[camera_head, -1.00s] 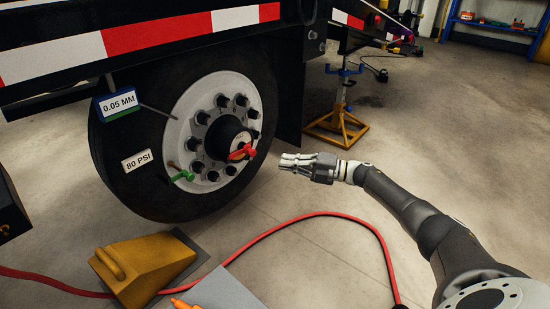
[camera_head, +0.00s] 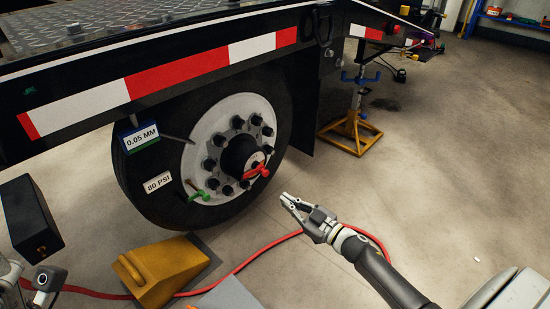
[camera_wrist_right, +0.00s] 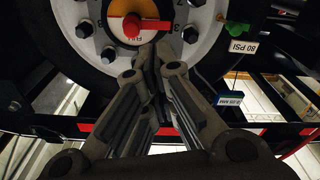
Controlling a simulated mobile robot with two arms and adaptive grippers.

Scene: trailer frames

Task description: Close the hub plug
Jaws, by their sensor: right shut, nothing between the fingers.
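The hub plug is a red handle (camera_head: 258,170) on the black hub (camera_head: 240,157) at the middle of a trailer wheel. My right gripper (camera_head: 286,199) is shut and empty, below and right of the plug in the head view, pointing up and left. In the right wrist view, its fingers (camera_wrist_right: 155,50) come together below the red end and overlap the disc's edge. I cannot tell whether they touch it. My left gripper's fingers do not show.
A green valve piece (camera_head: 198,193) sticks out from the wheel rim. A yellow wheel chock (camera_head: 160,270) stands at the tire's lower side. A red hose (camera_head: 255,255) runs over the floor. A yellow jack stand (camera_head: 350,133) is behind.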

